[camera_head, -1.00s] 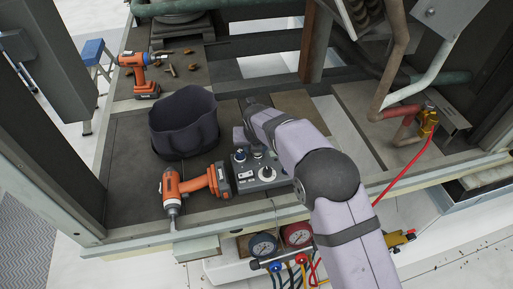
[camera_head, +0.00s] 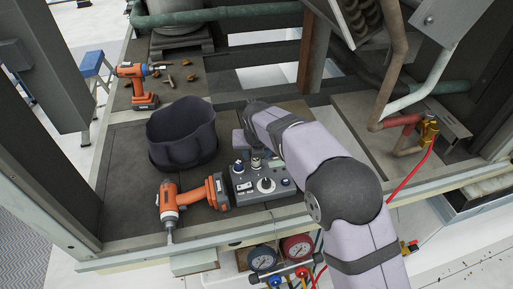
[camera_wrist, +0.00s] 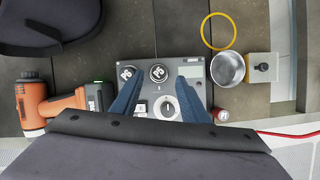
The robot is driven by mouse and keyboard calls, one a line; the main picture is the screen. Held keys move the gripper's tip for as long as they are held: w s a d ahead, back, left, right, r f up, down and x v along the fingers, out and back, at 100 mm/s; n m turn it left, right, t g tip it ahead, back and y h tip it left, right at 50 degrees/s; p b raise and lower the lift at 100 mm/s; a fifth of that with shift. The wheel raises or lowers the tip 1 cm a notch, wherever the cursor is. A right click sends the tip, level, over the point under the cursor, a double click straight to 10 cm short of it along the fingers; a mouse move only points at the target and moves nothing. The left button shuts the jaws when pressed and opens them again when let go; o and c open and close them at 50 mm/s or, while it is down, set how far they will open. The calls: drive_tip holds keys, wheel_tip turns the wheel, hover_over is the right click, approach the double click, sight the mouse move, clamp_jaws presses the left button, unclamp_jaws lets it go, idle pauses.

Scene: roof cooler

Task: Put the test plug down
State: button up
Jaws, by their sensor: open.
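A grey test box (camera_head: 246,189) with knobs and round sockets sits on the deck; it also shows in the wrist view (camera_wrist: 205,96). Two round black-and-white fittings stand at its far side, a left one (camera_wrist: 126,73) and a right one (camera_wrist: 158,73). I cannot tell for sure which is the test plug. My gripper (camera_wrist: 159,76) is open above the box, one blue finger on each side of the right fitting, with clear gaps. No held thing shows between the fingers. In the head view my arm partly hides the gripper.
An orange drill (camera_head: 193,196) lies left of the box, a dark bag (camera_head: 180,140) behind it. In the wrist view, a metal cup (camera_wrist: 227,70), yellow ring (camera_wrist: 204,30) and small black-knobbed block (camera_wrist: 262,68) lie right. Gauges (camera_head: 263,257) hang at the front edge.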

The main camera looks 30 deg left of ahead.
drive_tip(key=b+v, duration=0.1)
drive_tip(key=v, duration=0.6)
drive_tip(key=shift+r, duration=0.1)
drive_tip(key=shift+d, duration=0.1)
drive_tip(key=w+d+f+m+g+h, duration=0.1)
drive_tip(key=d+f+m+h, duration=0.15)
drive_tip(key=d+m, duration=2.05)
drive_tip(key=s+d+f+m+g, duration=0.1)
drive_tip(key=s+d+f+m, duration=0.2)
drive_tip(key=s+d+m, duration=0.5)
drive_tip(key=s+d+f+m+g, duration=0.1)
drive_tip(key=s+d+f+m, duration=0.2)
drive_tip(key=s+d+m, duration=0.6)
drive_tip(key=d+m, duration=0.2)
drive_tip(key=d, duration=0.2)
drive_tip(key=shift+d+m+g, duration=0.3)
drive_tip(key=shift+d+m, duration=0.1)
drive_tip(key=shift+o, duration=0.3)
drive_tip(key=shift+w+a+b, duration=0.1)
drive_tip(key=shift+w+b, duration=0.05)
drive_tip(key=shift+b, duration=0.15)
